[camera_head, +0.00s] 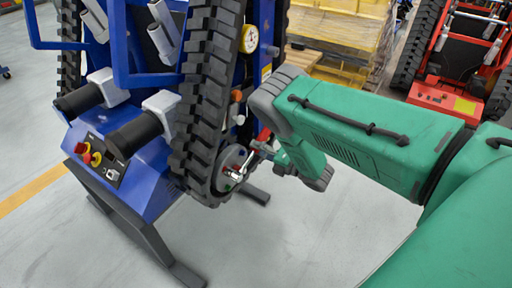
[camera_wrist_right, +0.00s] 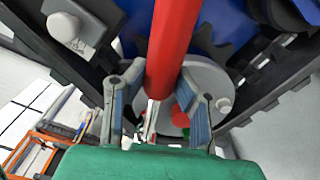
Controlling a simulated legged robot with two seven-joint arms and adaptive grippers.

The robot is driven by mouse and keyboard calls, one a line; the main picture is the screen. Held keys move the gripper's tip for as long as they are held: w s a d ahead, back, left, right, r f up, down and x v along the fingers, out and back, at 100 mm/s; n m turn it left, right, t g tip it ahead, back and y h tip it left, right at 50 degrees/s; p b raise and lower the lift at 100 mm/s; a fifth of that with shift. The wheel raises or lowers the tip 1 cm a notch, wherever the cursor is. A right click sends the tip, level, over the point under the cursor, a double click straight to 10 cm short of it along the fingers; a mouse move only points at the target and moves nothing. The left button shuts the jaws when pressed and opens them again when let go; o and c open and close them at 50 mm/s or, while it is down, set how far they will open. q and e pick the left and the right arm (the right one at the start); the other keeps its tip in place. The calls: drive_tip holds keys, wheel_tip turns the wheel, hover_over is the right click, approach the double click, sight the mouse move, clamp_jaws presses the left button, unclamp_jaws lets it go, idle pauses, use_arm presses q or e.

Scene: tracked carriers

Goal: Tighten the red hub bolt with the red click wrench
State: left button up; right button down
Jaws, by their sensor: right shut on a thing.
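The red click wrench (camera_head: 264,135) is in my right gripper (camera_head: 262,151), beside the lower track wheel in the head view. In the right wrist view its red handle (camera_wrist_right: 172,45) runs between the two fingers of my right gripper (camera_wrist_right: 158,92), which is shut on it. The wrench's silver end reaches the wheel hub (camera_head: 230,184); I cannot tell whether it sits on a bolt. The red hub bolt (camera_wrist_right: 179,116) shows partly behind a finger in the right wrist view. A green spot (camera_wrist_right: 185,131) shows just below it. My left gripper is out of view.
The hub belongs to a blue tracked carrier (camera_head: 150,178) tilted up on a dark stand (camera_head: 150,238). Its rubber track (camera_head: 205,90) is close to my right gripper. A red carrier (camera_head: 455,100) and yellow racks (camera_head: 340,30) stand behind. The grey floor in front is clear.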

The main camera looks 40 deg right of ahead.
drive_tip(key=shift+p+v, duration=0.6)
drive_tip(key=shift+v, duration=1)
drive_tip(key=shift+d, duration=0.1)
drive_tip(key=p+v, duration=0.2)
drive_tip(key=v, duration=0.2)
drive_tip(key=shift+w, duration=0.1)
